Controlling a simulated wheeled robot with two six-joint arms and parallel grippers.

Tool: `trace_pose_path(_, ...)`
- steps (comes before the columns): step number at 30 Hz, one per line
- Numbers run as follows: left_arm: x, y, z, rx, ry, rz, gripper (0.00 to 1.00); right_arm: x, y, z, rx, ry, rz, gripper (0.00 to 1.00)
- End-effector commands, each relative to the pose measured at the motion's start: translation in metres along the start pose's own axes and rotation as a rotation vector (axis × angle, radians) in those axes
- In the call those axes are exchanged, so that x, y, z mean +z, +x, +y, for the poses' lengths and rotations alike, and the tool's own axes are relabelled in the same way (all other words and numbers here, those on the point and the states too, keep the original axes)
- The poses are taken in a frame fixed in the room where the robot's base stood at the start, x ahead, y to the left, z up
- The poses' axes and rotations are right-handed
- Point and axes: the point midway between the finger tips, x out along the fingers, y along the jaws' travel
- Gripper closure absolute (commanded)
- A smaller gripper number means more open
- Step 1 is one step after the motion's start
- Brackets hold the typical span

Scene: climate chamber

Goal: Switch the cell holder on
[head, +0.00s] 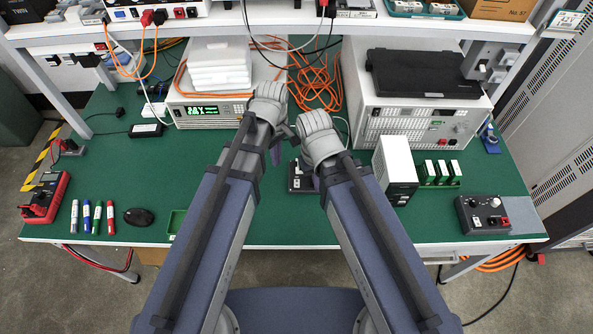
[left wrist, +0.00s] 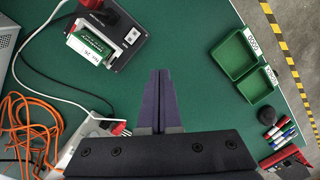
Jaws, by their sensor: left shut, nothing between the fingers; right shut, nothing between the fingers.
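What looks like the cell holder (head: 296,179) is a dark plate on the green bench, mostly hidden behind my arms in the head view. In the left wrist view the cell holder (left wrist: 127,50) lies upper left: a dark base with a white labelled block, a green part, and a black and red plug at its top. My left gripper (head: 276,155) is shut and empty above the bench; its fingers (left wrist: 159,72) point at bare green surface right of and below the holder. My right gripper (head: 317,183) is shut and empty, close beside the holder in the head view.
Orange cables (head: 315,82) lie behind the grippers. A lit instrument (head: 205,111) stands back left, a large grey unit (head: 420,125) back right. A white box (head: 396,168) stands right of my right arm. Green trays (left wrist: 236,56) and markers show in the left wrist view.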

Motion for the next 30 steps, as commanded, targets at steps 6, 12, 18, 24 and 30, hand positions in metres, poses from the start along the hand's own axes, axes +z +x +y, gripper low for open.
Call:
trace_pose_path(6,0.008,-0.003,0.020,-0.013,-0.203,-0.014,1.00,0.000,-0.002,0.000,0.000,0.000,0.000,1.00)
trace_pose_path(12,0.015,-0.007,0.038,-0.033,-0.430,-0.024,1.00,0.000,-0.004,0.000,0.000,0.000,0.000,1.00)
trace_pose_path(18,0.023,-0.009,0.053,-0.051,-0.631,-0.029,1.00,0.001,-0.006,0.001,0.000,0.000,0.000,1.00)
trace_pose_path(24,0.026,-0.010,0.057,-0.059,-0.712,-0.030,1.00,0.001,-0.007,0.001,0.000,0.000,0.000,1.00)
trace_pose_path(30,0.026,-0.010,0.057,-0.059,-0.719,-0.031,1.00,0.001,-0.007,0.001,0.000,0.000,0.000,1.00)
